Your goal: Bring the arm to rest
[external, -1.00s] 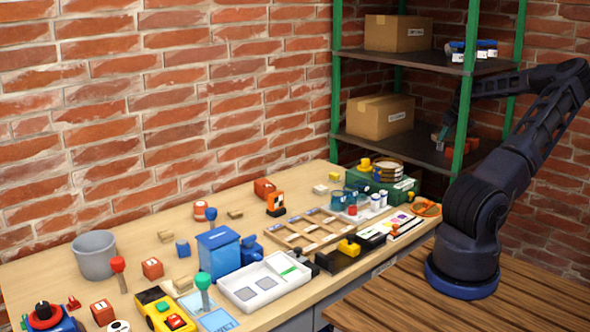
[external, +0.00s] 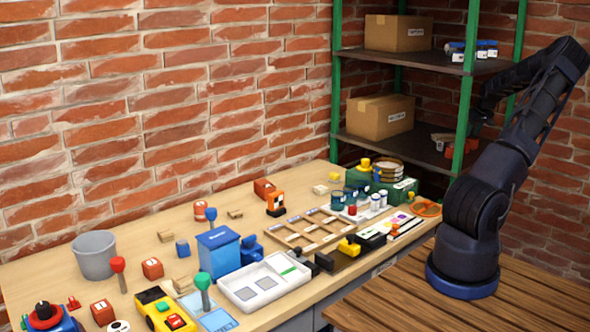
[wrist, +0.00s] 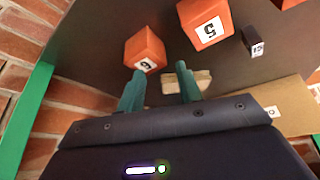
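My gripper (wrist: 159,73) shows in the wrist view with its two teal fingers apart and nothing held between them. It points at the dark lower shelf. A tan block (wrist: 201,80) lies on that shelf, partly behind the right finger. The gripper end there is dark and partly hidden by a green post.
The green-posted rack holds a lower shelf (external: 425,152) with a cardboard box (external: 380,117) and an upper shelf with another box (external: 397,33). More orange blocks (wrist: 205,22) and a small dark block (wrist: 253,42) lie close by. The workbench at left is crowded with parts.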

